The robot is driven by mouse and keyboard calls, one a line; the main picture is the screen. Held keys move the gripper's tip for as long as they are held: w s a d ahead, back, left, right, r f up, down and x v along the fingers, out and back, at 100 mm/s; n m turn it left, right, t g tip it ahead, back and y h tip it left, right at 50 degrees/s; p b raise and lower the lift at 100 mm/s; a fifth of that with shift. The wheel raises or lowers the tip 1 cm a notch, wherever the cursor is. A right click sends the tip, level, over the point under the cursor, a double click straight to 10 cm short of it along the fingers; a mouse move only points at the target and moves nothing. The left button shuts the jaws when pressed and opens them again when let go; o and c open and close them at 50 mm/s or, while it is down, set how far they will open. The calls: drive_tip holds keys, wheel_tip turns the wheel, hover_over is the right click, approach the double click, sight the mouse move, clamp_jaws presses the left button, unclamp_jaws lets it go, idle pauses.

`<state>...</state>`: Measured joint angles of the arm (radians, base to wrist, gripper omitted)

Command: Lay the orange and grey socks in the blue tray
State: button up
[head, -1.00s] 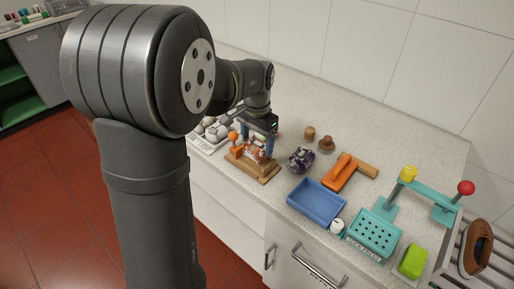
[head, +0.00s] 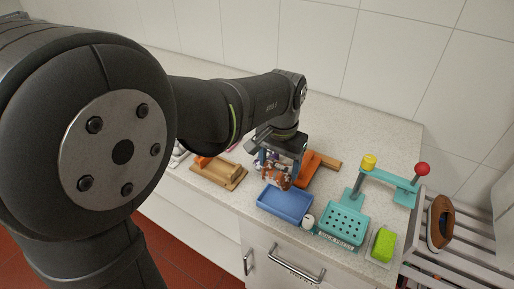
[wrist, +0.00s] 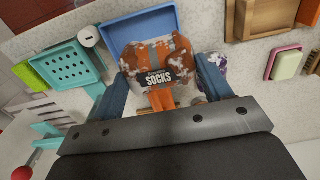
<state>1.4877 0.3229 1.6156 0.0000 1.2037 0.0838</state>
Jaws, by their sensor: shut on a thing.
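My gripper (head: 280,163) is shut on the orange and grey socks (head: 277,178), a bundle with a dark "SOCKS" label that shows in the wrist view (wrist: 158,60). The socks are held between the two blue fingers, above the counter and just behind the blue tray in the head view. The blue tray (head: 284,204) is empty in the part I see. In the wrist view its far part (wrist: 128,28) shows beyond the socks, which hide some of it.
A purple and white bundle (wrist: 221,62) lies beside the socks, partly hidden. A wooden board (head: 219,174) stands left of the tray. An orange object (head: 308,168) is behind it.

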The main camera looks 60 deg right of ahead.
sight(289, 172)
drive_tip(key=s, duration=0.1)
drive_tip(key=s+f, duration=0.1)
drive_tip(key=shift+s+f, duration=0.2)
drive_tip(key=shift+s, duration=0.1)
drive_tip(key=shift+s+f, duration=0.2)
drive_tip(key=shift+f, duration=2.9)
drive_tip(key=o, duration=1.1)
drive_tip(key=shift+o, duration=0.2)
wheel_tip(289, 172, up, 18)
drive_tip(key=shift+f, duration=0.25)
